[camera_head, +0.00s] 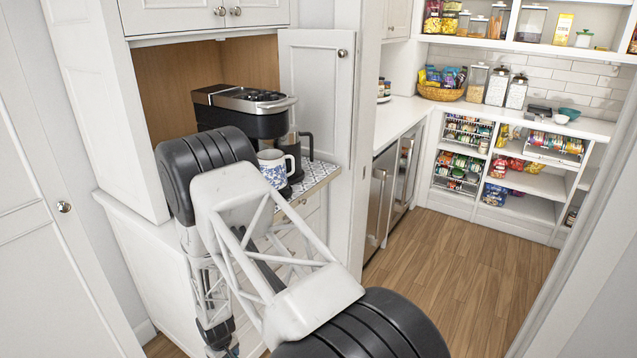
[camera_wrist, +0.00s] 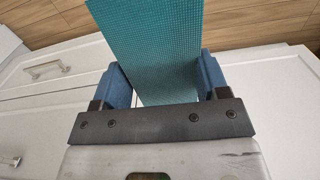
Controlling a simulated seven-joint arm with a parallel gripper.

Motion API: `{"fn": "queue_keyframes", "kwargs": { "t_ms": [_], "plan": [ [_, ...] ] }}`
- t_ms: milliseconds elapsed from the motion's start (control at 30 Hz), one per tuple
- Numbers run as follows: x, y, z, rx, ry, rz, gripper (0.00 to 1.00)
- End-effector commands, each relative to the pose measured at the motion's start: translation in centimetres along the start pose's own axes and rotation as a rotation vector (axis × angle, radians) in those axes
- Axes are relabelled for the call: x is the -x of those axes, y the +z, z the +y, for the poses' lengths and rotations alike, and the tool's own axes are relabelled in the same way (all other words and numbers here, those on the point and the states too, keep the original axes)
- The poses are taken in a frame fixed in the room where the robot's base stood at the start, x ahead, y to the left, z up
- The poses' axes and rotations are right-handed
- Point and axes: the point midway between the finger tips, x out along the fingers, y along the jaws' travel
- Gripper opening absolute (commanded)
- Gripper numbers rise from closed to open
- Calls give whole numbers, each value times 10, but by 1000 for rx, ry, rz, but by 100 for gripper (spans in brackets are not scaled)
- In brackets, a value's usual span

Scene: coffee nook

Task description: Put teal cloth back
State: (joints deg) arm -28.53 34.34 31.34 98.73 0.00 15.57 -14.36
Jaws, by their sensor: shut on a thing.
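The teal cloth (camera_wrist: 152,45) shows in the wrist view as a flat, finely textured strip. My gripper (camera_wrist: 165,80) is shut on it, with a blue finger at each side edge of the cloth. The cloth runs out past the fingertips and off the top of the picture, so its far end is hidden. In the head view my arm hangs down in front of the white drawers, and my gripper (camera_head: 228,350) is mostly cut off at the bottom edge. The cloth cannot be made out in the head view.
White drawer fronts (camera_wrist: 40,95) with metal handles (camera_wrist: 48,69) lie close behind my gripper. Above, a coffee machine (camera_head: 247,105) and a blue-patterned mug (camera_head: 275,172) stand on the patterned counter mat (camera_head: 318,174). The open cabinet door (camera_head: 318,95) stands to the right. The wooden floor (camera_head: 490,260) is clear.

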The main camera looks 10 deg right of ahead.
Motion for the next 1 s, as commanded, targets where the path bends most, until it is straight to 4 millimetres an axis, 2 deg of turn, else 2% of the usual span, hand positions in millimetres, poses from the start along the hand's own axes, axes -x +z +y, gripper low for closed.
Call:
{"fn": "queue_keyframes", "kwargs": {
  "t_ms": [33, 133, 333, 467, 1000],
  "plan": [
    [-10, 13, 12, 12, -1, -4, 46],
    [-26, 35, 31, 40, -1, -3, 46],
    [-39, 63, 72, 35, 0, 1, 46],
    [-37, 72, 102, -18, 1, 2, 46],
    [-3, 107, 233, -334, 0, 0, 46]
  ]
}}
